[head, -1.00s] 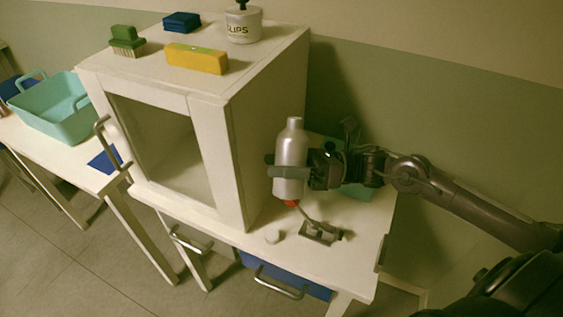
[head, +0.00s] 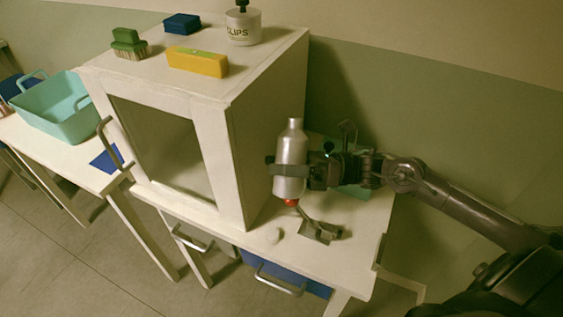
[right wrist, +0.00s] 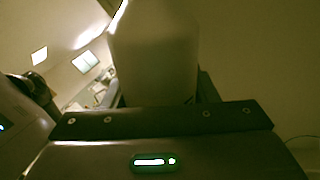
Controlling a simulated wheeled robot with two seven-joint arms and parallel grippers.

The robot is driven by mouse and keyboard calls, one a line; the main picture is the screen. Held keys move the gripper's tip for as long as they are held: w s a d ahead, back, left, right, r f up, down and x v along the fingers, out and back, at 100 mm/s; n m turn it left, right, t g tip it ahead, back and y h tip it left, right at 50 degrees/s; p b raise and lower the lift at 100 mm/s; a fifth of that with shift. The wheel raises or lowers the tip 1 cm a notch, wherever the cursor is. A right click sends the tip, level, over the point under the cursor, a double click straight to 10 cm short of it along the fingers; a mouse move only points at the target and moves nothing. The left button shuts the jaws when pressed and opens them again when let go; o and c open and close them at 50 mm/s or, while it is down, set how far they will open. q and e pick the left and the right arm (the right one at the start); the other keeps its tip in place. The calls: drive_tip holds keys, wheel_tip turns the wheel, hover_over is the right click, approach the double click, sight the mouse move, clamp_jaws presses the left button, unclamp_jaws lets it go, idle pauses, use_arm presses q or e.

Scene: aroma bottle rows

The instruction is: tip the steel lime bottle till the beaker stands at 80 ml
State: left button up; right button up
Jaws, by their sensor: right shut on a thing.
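The steel bottle (head: 291,152) is upright in my right gripper (head: 288,168), which is shut around its body. It is held above the white table beside the cabinet. In the right wrist view the bottle (right wrist: 155,55) shows as a large pale shape above the jaws. A small red thing (head: 291,202) shows just under the bottle. I cannot tell whether it is joined to the bottle. No beaker can be made out in these frames, and no lime label is readable. My left gripper is not in view.
A white cabinet (head: 268,140) with a glass door stands just left of the bottle. A teal basket (head: 62,112) is far left. A yellow box (head: 197,62) lies on the cabinet.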

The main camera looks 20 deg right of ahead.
drive_tip(key=shift+m+p, duration=0.4)
drive_tip(key=shift+p, duration=0.05)
drive_tip(key=shift+m+t+p, duration=0.4)
drive_tip(key=shift+m+p, duration=0.3)
drive_tip(key=shift+p, duration=0.25)
idle(0.4)
drive_tip(key=shift+s+a+f+m+t+p, duration=0.1)
drive_tip(key=shift+s+m+t+p, duration=0.1)
drive_tip(key=shift+m+p, duration=0.55)
drive_tip(key=shift+s+a+f+m+t+p, duration=0.1)
drive_tip(key=shift+s+m+t+p, duration=0.1)
drive_tip(key=shift+m+p, duration=0.55)
idle(0.8)
drive_tip(key=shift+s+a+r+m+t+p, duration=0.15)
drive_tip(key=shift+r+m+t+p, duration=0.3)
drive_tip(key=shift+m+p, duration=0.6)
drive_tip(key=shift+s+a+f+m+t+p, duration=0.1)
drive_tip(key=shift+f+m+t+p, duration=0.3)
drive_tip(key=shift+m, duration=0.45)
drive_tip(key=shift+r, duration=0.1)
drive_tip(key=shift+b, duration=0.45)
drive_tip(key=shift+r+n, duration=0.1)
drive_tip(key=shift+n, duration=0.2)
